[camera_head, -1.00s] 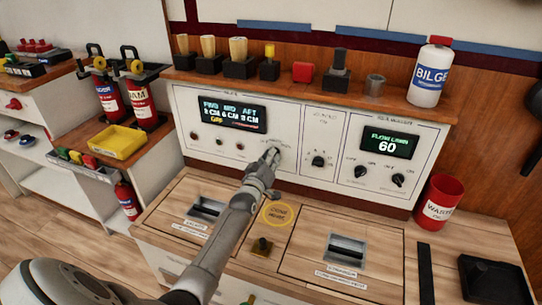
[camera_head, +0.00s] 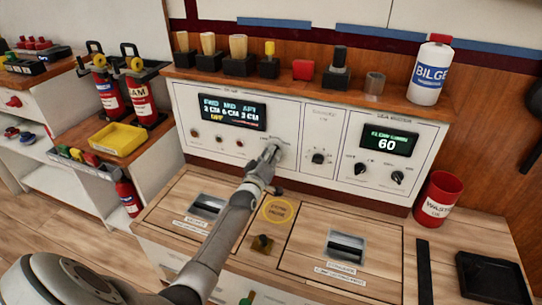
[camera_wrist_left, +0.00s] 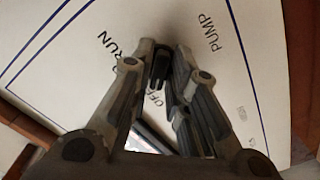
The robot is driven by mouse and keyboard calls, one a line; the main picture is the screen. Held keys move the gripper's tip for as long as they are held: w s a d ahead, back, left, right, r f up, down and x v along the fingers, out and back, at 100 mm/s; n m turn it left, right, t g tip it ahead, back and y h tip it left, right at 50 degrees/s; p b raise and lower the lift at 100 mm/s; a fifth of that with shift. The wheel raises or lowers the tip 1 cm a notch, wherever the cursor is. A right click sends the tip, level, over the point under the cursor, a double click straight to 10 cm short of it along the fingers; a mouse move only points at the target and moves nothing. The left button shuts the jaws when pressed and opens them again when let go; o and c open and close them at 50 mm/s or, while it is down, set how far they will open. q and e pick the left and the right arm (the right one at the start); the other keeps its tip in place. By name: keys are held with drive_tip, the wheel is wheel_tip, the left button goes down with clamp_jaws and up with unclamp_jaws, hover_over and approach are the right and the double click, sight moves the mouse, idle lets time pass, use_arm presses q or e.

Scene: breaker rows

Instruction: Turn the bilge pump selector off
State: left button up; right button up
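The bilge pump selector is a small black knob (camera_wrist_left: 160,68) on the white panel. In the left wrist view it sits between my fingertips, near the printed words OFF, RUN and PUMP. My left gripper (camera_head: 271,153) reaches the panel just right of the lit level display (camera_head: 234,111) and covers the knob in the head view. In the left wrist view, the fingers of the left gripper (camera_wrist_left: 164,60) are close together on both sides of the knob and look shut on it. My right gripper is not in view.
The shelf above holds a white BILGE bottle (camera_head: 431,70) and several switches. A red waste cup (camera_head: 438,198) stands at the counter's right. A yellow tray (camera_head: 117,139) is at left.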

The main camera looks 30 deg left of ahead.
use_arm(q)
drive_tip(key=shift+o, duration=0.9)
drive_tip(key=v, duration=1.2)
